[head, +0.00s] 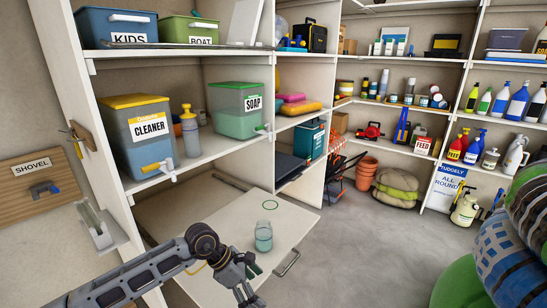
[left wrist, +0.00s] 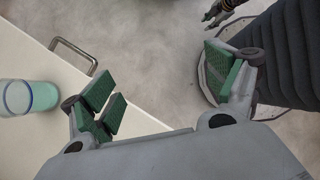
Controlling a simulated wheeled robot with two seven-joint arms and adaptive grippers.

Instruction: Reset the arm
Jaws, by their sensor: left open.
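My left arm comes in from the lower left in the head view. Its gripper (head: 247,292) is beside the pull-out white board (head: 230,228), near its front edge. In the left wrist view the left gripper (left wrist: 165,85) is open, its green-padded fingers wide apart with nothing between them. A glass jar with bluish liquid (head: 263,236) stands upright on the board, apart from the gripper; it also shows at the left of the left wrist view (left wrist: 30,97). What looks like my right gripper (left wrist: 214,14) shows small at the top of the left wrist view; its jaws are unclear.
A yellow-lidded CLEANER dispenser (head: 137,135) and a green SOAP dispenser (head: 238,110) stand on the shelf above the board. A metal handle (head: 288,264) juts from the board's edge.

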